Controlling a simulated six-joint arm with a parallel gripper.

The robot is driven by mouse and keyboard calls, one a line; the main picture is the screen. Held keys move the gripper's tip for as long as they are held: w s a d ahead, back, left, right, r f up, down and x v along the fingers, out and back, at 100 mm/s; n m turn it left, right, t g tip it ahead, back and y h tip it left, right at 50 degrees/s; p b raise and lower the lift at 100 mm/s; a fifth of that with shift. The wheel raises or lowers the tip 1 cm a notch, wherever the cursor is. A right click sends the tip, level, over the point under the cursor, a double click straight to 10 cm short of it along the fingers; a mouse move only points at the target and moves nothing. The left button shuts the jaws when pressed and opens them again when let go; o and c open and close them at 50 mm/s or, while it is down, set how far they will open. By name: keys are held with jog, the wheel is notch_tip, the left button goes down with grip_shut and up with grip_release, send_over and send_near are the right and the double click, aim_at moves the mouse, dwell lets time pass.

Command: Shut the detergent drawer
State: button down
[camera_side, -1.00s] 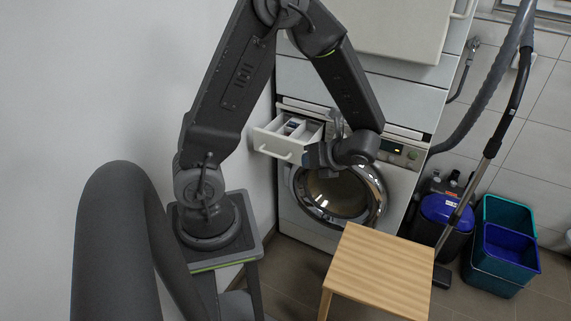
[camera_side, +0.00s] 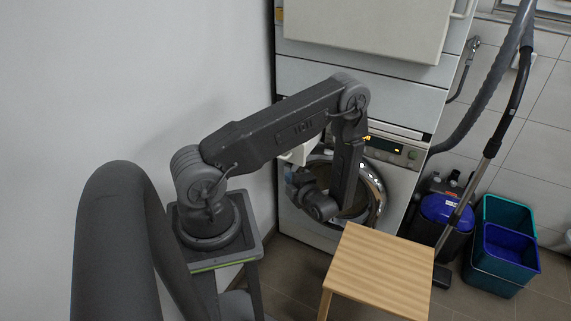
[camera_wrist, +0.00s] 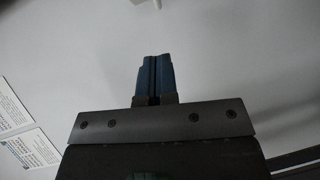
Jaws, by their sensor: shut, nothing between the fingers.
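The white detergent drawer (camera_side: 298,154) of the lower machine is mostly hidden behind my arm in the side view. Only a pale corner shows below my arm, so how far out it stands is hard to tell. My gripper (camera_side: 293,176) is low in front of the machine, just below that corner, beside the round door. In the wrist view my two blue fingers (camera_wrist: 154,60) are together, with nothing between them, in front of a plain pale surface. I cannot tell whether they touch it.
The round glass door (camera_side: 372,195) is close behind my forearm. A wooden stool (camera_side: 375,270) stands in front. A blue vacuum cleaner (camera_side: 440,210) and buckets (camera_side: 505,250) are on the right. A white wall (camera_side: 150,90) is on the left.

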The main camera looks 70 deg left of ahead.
jog(key=w+x, duration=0.2)
jog(key=x, duration=0.7)
jog(key=shift+w+a+f, duration=0.25)
jog(key=shift+w+a, duration=0.15)
jog(key=w+a, duration=0.9)
jog(key=shift+w+a, duration=0.35)
